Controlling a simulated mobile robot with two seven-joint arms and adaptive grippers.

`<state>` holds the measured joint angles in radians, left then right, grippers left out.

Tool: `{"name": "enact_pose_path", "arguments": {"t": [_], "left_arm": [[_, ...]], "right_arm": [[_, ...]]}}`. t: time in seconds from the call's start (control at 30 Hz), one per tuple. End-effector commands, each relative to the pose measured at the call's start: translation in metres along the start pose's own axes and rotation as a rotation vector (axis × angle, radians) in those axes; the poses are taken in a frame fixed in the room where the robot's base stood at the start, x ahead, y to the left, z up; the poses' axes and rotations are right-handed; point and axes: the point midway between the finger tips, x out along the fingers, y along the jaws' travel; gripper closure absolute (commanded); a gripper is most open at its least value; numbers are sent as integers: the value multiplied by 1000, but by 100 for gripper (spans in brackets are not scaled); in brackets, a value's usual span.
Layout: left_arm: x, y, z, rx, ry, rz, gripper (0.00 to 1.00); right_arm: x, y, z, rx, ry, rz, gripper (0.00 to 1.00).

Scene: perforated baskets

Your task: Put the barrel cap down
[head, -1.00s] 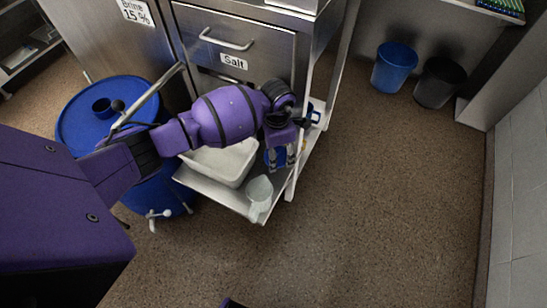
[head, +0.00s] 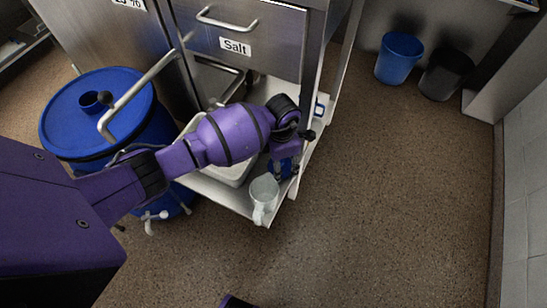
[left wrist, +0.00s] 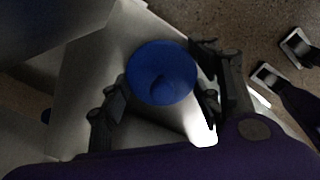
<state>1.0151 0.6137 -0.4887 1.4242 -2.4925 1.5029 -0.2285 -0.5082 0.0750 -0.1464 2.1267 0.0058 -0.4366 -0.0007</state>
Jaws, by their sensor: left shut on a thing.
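My left gripper (head: 285,172) is shut on the barrel cap (left wrist: 161,76), a round blue cap with a recess in its middle. The cap sits between the two dark fingers in the left wrist view.
A clear jug (head: 264,193) stands at the shelf's front corner, close to the cap. A white tub (head: 232,175) is left of it, partly hidden by my arm. A blue barrel (head: 98,110) stands left. Blue and black bins stand at the back right; the floor between is clear.

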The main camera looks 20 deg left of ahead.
Motion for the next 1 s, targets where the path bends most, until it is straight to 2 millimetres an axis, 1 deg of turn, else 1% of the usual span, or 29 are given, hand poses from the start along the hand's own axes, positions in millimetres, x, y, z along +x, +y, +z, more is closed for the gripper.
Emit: {"name": "enact_pose_path", "arguments": {"t": [0.07, 0.1, 0.2, 0.5, 0.57, 0.63, 0.77, 1.0], "left_arm": [[3, 1, 0, 0, 1, 1, 68], [2, 1, 0, 0, 0, 1, 37], [2, 1, 0, 0, 0, 1, 24], [1, 1, 1, 0, -1, 2, 23], [-1, 1, 1, 0, -1, 1, 23], [-7, 2, 1, 0, -3, 3, 23], [-29, 3, 1, 0, -3, 6, 23], [-82, 3, 1, 1, -3, 7, 23]], "right_arm": [[0, 1, 8, 0, -13, 2, 60], [-2, 2, 10, 0, -18, 3, 60], [-3, 2, 15, 1, -27, 5, 60], [-2, 2, 15, 0, -26, 4, 60], [-2, 2, 13, 0, -23, 4, 60], [-4, 2, 10, 0, -19, 4, 60], [-9, 2, 3, 0, -10, 4, 60], [-20, 2, -6, 7, 1, 6, 60]]}}
